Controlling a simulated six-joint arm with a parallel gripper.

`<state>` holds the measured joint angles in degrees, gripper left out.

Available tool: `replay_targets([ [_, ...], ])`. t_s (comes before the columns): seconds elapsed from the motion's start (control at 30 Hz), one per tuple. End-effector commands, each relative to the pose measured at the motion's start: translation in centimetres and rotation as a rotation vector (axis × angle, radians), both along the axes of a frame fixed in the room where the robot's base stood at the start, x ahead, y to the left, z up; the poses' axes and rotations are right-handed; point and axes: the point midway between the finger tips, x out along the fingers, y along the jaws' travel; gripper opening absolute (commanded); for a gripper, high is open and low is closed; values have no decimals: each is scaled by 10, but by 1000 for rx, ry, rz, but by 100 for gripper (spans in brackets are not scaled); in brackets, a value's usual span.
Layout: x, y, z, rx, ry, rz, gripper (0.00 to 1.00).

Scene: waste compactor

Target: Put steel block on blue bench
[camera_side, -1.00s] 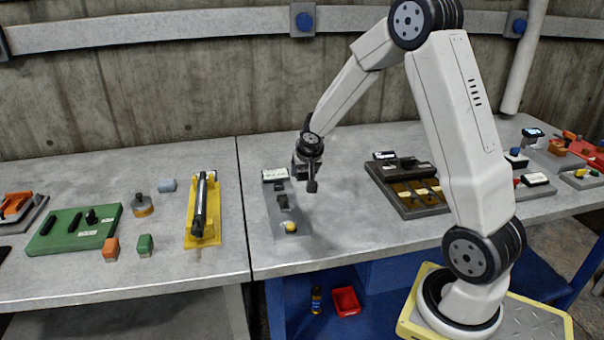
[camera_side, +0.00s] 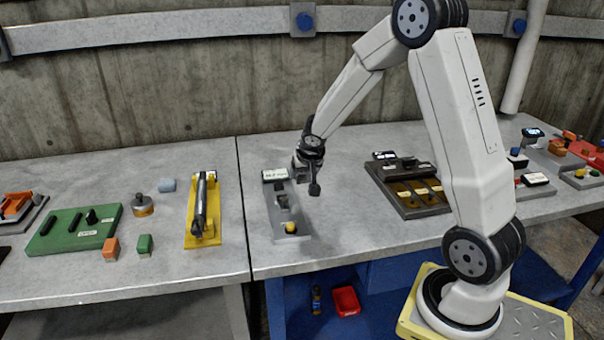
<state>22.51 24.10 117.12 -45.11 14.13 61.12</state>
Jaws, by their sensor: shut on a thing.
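My gripper (camera_side: 313,180) hangs from the wrist over the right bench, just right of a grey panel (camera_side: 302,230). It is shut on a small dark piece (camera_side: 314,190), seen at its lower end; I cannot tell whether this is the steel block. The right bench (camera_side: 345,222) has a grey top and a blue frame (camera_side: 385,292) below. The fingers are too small and dark to make out singly.
The grey panel carries a yellow knob (camera_side: 291,228). A dark tray with yellow compartments (camera_side: 412,188) stands to the right. On the left bench are a yellow stand (camera_side: 205,232), a green board (camera_side: 72,238), an orange block (camera_side: 111,248) and a green block (camera_side: 145,245). Bare benchtop lies between panel and tray.

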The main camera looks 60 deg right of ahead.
Motion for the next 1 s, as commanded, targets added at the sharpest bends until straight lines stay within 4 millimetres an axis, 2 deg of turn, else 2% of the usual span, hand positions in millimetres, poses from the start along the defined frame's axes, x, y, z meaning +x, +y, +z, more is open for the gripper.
replay_targets([
  [0.27, -4, 46, -9, -25, -3, 253, 0],
  [0.4, -12, 77, -16, -26, -3, 421, 0],
  [0.6, -29, 105, -23, -13, -3, 592, 0],
  [0.77, -46, 103, -25, -1, -1, 646, 0],
  [1.0, -70, 65, -22, 4, -3, 578, 0],
])
